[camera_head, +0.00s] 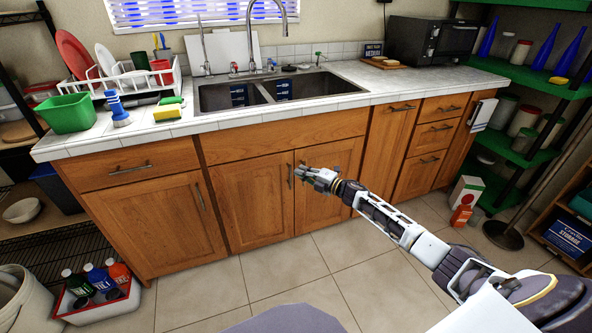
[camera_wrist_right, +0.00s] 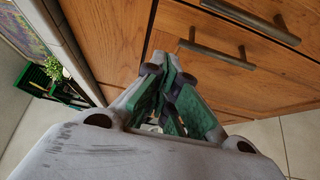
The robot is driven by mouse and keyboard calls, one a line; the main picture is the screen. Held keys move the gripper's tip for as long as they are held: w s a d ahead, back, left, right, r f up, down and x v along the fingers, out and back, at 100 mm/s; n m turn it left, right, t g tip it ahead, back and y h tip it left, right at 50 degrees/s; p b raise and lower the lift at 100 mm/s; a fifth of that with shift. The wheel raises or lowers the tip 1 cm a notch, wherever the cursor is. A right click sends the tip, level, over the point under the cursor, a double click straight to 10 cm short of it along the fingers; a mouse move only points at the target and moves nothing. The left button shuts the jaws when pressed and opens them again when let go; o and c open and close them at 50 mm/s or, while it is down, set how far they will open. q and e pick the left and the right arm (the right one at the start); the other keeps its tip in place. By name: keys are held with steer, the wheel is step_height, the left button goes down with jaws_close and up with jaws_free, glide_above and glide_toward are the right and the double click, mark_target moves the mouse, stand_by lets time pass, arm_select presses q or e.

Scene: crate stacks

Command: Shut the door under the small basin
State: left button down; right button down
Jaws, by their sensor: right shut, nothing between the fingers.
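The sink has a narrower left basin (camera_head: 228,96) and a wider right basin (camera_head: 312,86). Below it are two wooden doors side by side, a left door (camera_head: 250,208) and a right door (camera_head: 338,205), with upright bar handles near their meeting edges. Both look flush or nearly so; I cannot tell whether either is slightly ajar. My right gripper (camera_head: 304,174) is shut and empty in front of the right door, by the handles, partly covering that area. In the right wrist view, its fingers (camera_wrist_right: 172,105) are close to wooden fronts with two dark handles (camera_wrist_right: 218,55). My left gripper is not in view.
A drawer cabinet (camera_head: 432,158) stands right of the sink doors. A crate of bottles (camera_head: 98,300) sits on the floor at front left. A carton (camera_head: 466,193) and an orange bottle (camera_head: 461,217) stand at right. The tiled floor (camera_head: 280,268) before the doors is clear.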

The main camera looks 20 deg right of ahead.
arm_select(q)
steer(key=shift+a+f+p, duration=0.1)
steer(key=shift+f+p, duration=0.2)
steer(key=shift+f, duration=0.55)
arm_select(e)
steer(key=shift+d+v, duration=0.3)
steer(key=shift+v, duration=1.25)
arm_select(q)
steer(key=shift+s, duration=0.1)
arm_select(e)
steer(key=shift+w, duration=0.15)
